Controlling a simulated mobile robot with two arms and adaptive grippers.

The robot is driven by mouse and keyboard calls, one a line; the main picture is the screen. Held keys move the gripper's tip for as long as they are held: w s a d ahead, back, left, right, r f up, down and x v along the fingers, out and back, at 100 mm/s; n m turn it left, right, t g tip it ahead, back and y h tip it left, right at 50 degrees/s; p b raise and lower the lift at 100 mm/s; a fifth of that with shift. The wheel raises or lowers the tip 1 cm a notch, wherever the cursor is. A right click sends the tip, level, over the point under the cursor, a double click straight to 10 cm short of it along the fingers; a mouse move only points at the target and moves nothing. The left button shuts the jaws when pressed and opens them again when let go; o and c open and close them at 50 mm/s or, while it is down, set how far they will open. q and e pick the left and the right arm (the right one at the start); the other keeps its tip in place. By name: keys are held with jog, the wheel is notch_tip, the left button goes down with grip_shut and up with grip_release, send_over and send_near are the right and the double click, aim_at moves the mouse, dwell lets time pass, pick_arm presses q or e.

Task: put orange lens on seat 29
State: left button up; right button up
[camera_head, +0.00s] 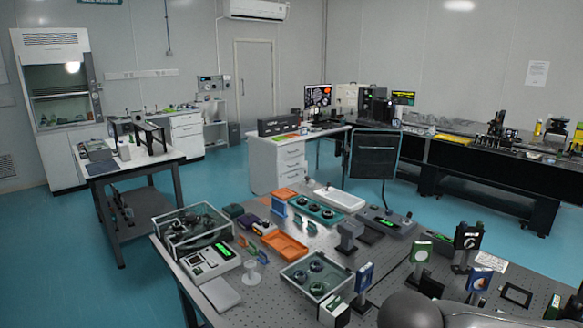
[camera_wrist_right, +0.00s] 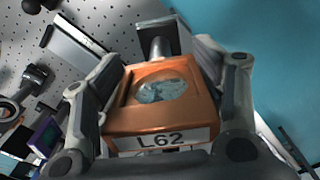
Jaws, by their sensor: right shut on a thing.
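The orange lens (camera_wrist_right: 160,108) is an orange block with a round clear glass and a label reading L62. It fills the middle of the right wrist view. My right gripper (camera_wrist_right: 162,70) is shut on it, with a grey finger along each side. A metal post shows just beyond it, and I cannot tell whether it belongs to the lens. In the head view only my rounded grey arm shows at the lower right; that gripper and the lens are out of sight. I cannot make out seat 29 in either view. My left gripper is not in view.
The perforated optical table (camera_head: 245,302) carries upright mounts at the right, including a green-framed one (camera_head: 421,252) and a blue-framed one (camera_head: 364,277). Two clear boxes, an orange tray (camera_head: 285,246), a teal tray (camera_head: 315,210) and a white tray (camera_head: 340,199) stand farther left and back.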

jog(key=d+m, duration=0.2)
jog(key=d, duration=0.4)
pick_arm(q)
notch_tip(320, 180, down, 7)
jog(key=b, duration=0.6)
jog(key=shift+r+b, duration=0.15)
jog(key=shift+b, duration=0.25)
pick_arm(e)
notch_tip(320, 180, down, 7)
jog(key=shift+w+a, duration=0.25)
jog(key=shift+w, duration=0.15)
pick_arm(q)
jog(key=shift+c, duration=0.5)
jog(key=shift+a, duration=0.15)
pick_arm(e)
jog(key=shift+a, duration=0.1)
